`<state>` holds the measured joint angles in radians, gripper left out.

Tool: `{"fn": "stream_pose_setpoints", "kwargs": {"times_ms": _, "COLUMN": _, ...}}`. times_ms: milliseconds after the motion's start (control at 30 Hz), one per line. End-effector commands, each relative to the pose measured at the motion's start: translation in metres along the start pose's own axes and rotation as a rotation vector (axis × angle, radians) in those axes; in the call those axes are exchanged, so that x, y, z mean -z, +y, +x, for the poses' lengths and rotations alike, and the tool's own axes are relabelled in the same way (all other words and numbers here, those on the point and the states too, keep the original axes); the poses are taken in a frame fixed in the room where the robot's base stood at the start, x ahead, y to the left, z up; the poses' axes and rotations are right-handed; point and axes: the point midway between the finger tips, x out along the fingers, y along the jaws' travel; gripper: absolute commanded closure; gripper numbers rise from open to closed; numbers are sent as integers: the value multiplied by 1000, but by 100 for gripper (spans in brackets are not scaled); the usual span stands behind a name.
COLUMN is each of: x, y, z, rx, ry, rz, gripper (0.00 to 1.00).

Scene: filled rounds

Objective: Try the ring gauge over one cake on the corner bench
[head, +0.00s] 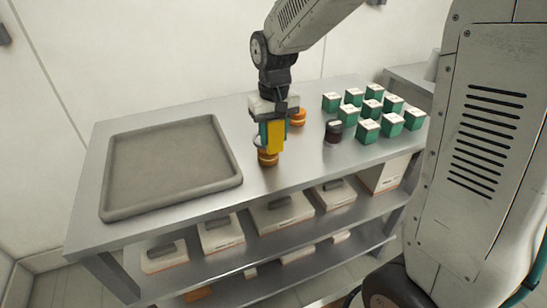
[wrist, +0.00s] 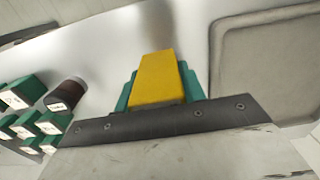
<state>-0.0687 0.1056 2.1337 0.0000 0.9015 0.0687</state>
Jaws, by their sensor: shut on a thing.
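My gripper (head: 270,138) points down over the steel bench, its green fingers shut on a yellow block, which I take for the ring gauge's handle (head: 275,138). The yellow handle also fills the middle of the wrist view (wrist: 155,78) between the fingers. A thin pale curve shows just left of the fingers in the head view, perhaps part of the ring. An orange-brown round cake (head: 268,159) stands directly below the gripper, partly covered by it. Another cake (head: 298,118) stands behind and right. Whether the ring is around or above the near cake I cannot tell.
A large empty grey tray (head: 125,205) covers the bench's left side. A dark jar (head: 333,134) with a pale top stands to the right, beside several green-and-white boxes (head: 368,132). The front strip of the bench is clear. White boxes fill the shelf below.

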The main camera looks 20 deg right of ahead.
Motion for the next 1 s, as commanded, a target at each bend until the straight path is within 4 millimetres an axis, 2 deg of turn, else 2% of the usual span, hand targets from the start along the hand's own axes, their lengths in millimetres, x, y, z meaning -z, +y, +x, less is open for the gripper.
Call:
{"fn": "stream_pose_setpoints", "kwargs": {"times_ms": 533, "x": 0, "y": 0, "z": -27, "rx": 0, "ry": 1, "rz": 0, "gripper": 84}}
{"fn": "stream_pose_setpoints", "kwargs": {"times_ms": 1000, "x": 0, "y": 0, "z": -30, "rx": 0, "ry": 0, "rz": 0, "gripper": 84}}
